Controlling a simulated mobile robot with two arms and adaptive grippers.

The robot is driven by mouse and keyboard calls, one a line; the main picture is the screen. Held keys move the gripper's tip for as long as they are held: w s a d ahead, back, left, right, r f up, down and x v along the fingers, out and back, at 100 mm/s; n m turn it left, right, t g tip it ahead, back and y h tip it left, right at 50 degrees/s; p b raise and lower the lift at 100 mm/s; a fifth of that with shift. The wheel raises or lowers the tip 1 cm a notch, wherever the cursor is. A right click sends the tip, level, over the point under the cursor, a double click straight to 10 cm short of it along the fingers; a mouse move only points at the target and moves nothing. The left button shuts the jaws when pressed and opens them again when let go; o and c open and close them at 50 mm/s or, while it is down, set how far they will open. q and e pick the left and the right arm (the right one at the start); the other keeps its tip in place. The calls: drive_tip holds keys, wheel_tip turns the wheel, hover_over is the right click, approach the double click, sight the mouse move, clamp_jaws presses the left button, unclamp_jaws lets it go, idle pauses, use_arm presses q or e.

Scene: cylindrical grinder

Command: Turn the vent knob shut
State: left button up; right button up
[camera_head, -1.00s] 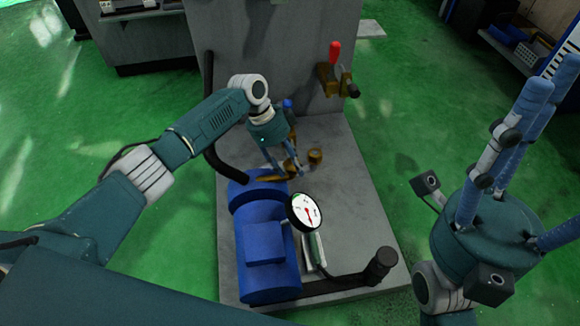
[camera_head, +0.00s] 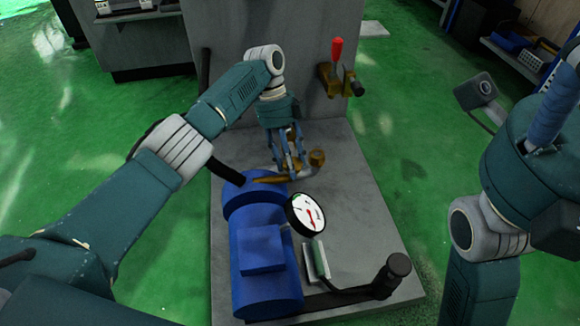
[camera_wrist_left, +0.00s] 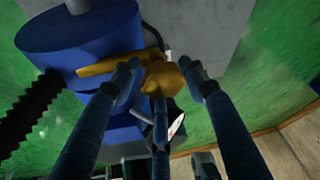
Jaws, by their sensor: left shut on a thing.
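A blue cylindrical pump (camera_head: 262,235) stands on the grey base with a brass fitting (camera_head: 268,182) at its top. My left gripper (camera_head: 292,170) points down at this fitting, its fingers close around a brass knob-like part. In the left wrist view the fingers (camera_wrist_left: 160,80) are drawn in around the lumpy brass knob (camera_wrist_left: 164,77), which joins the brass arm (camera_wrist_left: 110,66) on the pump. The fingers hide part of the knob, so its turn angle cannot be told. My right gripper is at the right edge, mostly cut off, with one finger (camera_head: 553,105) showing.
A round dial gauge (camera_head: 306,213) stands just in front of my left gripper. A brass round end (camera_head: 316,157) sits right beside the fingers. A red-handled lever (camera_head: 336,52) is on the grey wall behind. A black pipe (camera_head: 365,285) runs along the front.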

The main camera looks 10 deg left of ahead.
use_arm(q)
drive_tip(key=shift+w+d+r, duration=0.15)
drive_tip(key=shift+d+r, duration=0.2)
drive_tip(key=shift+d, duration=0.15)
drive_tip(key=o, duration=1)
drive_tip(key=shift+o, duration=0.2)
drive_tip(key=shift+a+f, duration=0.2)
drive_tip(key=shift+a, duration=0.05)
drive_tip(key=v, duration=0.7)
drive_tip(key=shift+r, duration=0.25)
drive_tip(key=shift+f, duration=0.1)
